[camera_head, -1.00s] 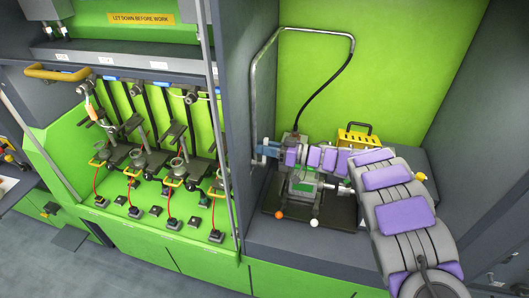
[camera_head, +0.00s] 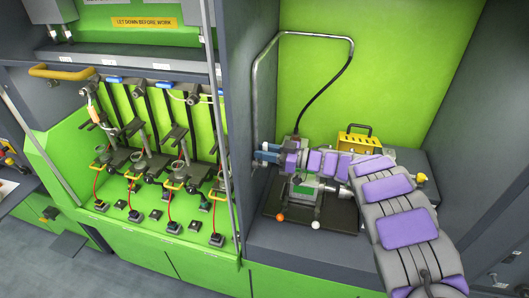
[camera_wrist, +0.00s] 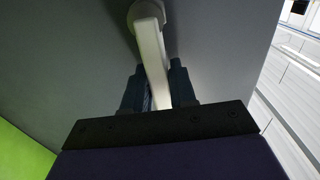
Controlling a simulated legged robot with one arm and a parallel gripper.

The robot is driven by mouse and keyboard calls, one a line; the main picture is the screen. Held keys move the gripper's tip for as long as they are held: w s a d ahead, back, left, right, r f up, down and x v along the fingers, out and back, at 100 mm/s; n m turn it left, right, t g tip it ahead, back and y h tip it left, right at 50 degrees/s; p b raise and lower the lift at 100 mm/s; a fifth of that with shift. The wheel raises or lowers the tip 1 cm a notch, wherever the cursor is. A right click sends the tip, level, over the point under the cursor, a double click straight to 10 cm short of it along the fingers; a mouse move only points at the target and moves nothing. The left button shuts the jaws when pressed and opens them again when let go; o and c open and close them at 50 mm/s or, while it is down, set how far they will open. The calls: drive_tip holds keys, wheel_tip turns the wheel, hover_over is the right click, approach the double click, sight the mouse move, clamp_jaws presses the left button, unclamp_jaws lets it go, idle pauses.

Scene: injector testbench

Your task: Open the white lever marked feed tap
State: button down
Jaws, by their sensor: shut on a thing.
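In the wrist view a white lever (camera_wrist: 151,48) runs from a round white hub (camera_wrist: 147,10) on a grey wall down between the two dark fingers of my gripper (camera_wrist: 159,88). The fingers are shut on the lever, one on each side. In the head view my gripper (camera_head: 266,154) is at the grey left side wall of the bay, and the lever is too small or hidden to make out there. No feed tap marking can be read.
A grey machine on a dark tray (camera_head: 339,213) with an orange ball (camera_head: 280,217) and a white ball (camera_head: 315,225) sits below my arm. A yellow box (camera_head: 358,141) stands behind. A bent metal pipe (camera_head: 255,95) rises along the left wall.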

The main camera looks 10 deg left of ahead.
drive_tip(key=shift+s+f, duration=0.1)
drive_tip(key=shift+f, duration=0.3)
drive_tip(key=c, duration=1.1)
unclamp_jaws()
drive_tip(key=shift+w, duration=0.2)
drive_tip(key=shift+o, duration=0.5)
drive_tip(key=shift+s+r, duration=0.15)
drive_tip(key=shift+r, duration=0.05)
drive_tip(key=shift+d, duration=0.3)
drive_tip(key=d, duration=1.7)
drive_tip(key=shift+s, duration=0.2)
drive_tip(key=shift+a, duration=0.1)
